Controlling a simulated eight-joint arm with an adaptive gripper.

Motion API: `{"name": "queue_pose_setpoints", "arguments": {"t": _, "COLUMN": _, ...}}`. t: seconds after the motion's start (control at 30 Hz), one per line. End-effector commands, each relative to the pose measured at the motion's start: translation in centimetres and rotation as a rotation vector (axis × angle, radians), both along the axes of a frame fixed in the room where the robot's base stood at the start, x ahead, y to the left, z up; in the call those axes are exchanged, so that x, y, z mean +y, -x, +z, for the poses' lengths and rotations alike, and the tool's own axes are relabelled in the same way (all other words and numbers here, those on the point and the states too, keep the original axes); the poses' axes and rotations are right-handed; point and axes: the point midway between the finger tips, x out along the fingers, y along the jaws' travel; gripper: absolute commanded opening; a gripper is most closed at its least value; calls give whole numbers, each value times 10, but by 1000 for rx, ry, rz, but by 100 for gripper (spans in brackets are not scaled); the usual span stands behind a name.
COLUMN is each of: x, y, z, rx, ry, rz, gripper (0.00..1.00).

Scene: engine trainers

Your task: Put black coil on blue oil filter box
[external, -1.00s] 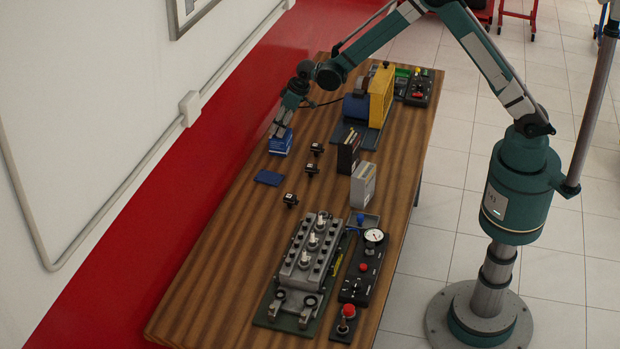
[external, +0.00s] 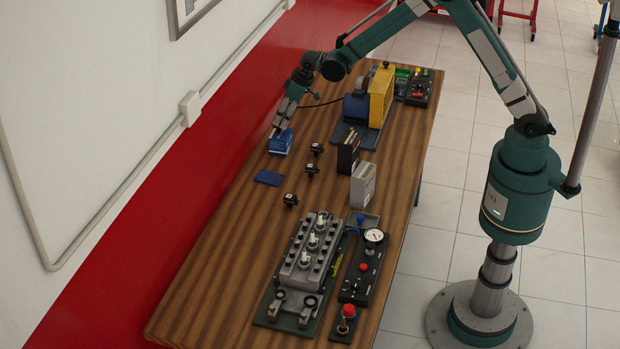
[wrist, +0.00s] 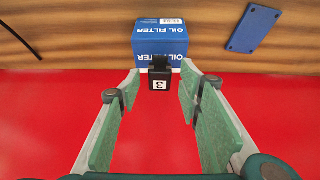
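The blue oil filter box (external: 281,142) stands at the far left edge of the table; it also shows in the wrist view (wrist: 160,38). A black coil (wrist: 159,82) with a white label marked 3 is at the box's edge in the wrist view, between my fingers. It overlaps the box; its contact with the box is hidden. My gripper (wrist: 160,80) is open, with a gap on each side of the coil. In the external view my gripper (external: 277,130) is at the top of the box, and the coil there is too small to make out.
Several black coils, one of them here (external: 290,199), stand on the wooden table. A flat blue plate (external: 268,178) lies near the box. A dark box (external: 348,154), a grey box (external: 363,186) and an engine block (external: 310,252) stand farther right. A red wall strip borders the table's left.

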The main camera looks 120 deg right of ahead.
Motion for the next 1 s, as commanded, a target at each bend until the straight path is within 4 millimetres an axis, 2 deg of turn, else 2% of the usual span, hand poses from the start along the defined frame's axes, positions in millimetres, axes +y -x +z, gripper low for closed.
{"name": "queue_pose_setpoints", "arguments": {"t": 0.6, "x": 18, "y": 18, "z": 62, "rx": 0, "ry": 0, "rz": 0, "gripper": 36}}
{"name": "queue_pose_setpoints", "arguments": {"t": 1.0, "x": 21, "y": 21, "z": 72, "rx": 0, "ry": 0, "rz": 0, "gripper": 36}}
